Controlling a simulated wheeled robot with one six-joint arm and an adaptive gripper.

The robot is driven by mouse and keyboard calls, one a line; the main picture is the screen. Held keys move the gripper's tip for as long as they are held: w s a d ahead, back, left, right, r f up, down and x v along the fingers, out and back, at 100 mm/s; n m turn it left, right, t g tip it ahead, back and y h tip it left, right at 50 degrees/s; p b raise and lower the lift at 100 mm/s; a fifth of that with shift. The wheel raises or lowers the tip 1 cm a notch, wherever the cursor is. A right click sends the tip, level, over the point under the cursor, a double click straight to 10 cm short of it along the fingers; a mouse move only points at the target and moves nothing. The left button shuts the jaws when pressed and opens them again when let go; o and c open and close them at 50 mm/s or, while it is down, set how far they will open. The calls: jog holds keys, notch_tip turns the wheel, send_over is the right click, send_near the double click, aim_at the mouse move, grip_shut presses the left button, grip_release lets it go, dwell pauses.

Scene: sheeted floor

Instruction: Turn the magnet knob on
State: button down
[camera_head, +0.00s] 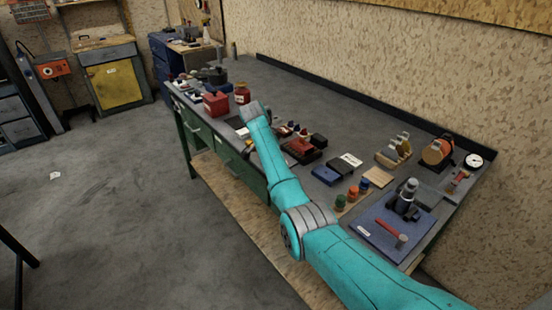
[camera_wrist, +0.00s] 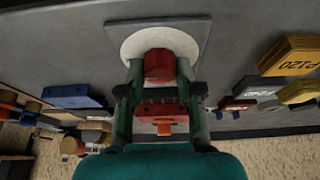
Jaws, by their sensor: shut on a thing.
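A red round knob (camera_wrist: 158,65) stands on a white disc (camera_wrist: 132,44) on a grey square plate (camera_wrist: 120,28) in the wrist view. My gripper (camera_wrist: 158,75) has its two dark green fingers on either side of the knob and is shut on it. A red block-like part (camera_wrist: 160,112) shows between the fingers, nearer the wrist. In the head view my teal arm reaches over the bench, and its wrist covers the knob there. I cannot tell how far the knob is turned.
The grey workbench (camera_head: 320,110) is crowded. A red box (camera_head: 215,104) and a red jar (camera_head: 242,93) stand just beyond my wrist. A dark red tool (camera_head: 300,148) and a blue block (camera_head: 326,175) lie to its right. P120 blocks (camera_wrist: 290,55) lie right of the knob.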

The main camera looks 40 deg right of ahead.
jog(key=c, duration=0.8)
grip_release()
jog(key=shift+o, duration=0.2)
jog(key=shift+r, duration=0.1)
jog(key=v, duration=1.1)
jog(key=shift+a+r, duration=0.15)
jog(key=shift+r, duration=0.25)
jog(key=shift+a, duration=0.1)
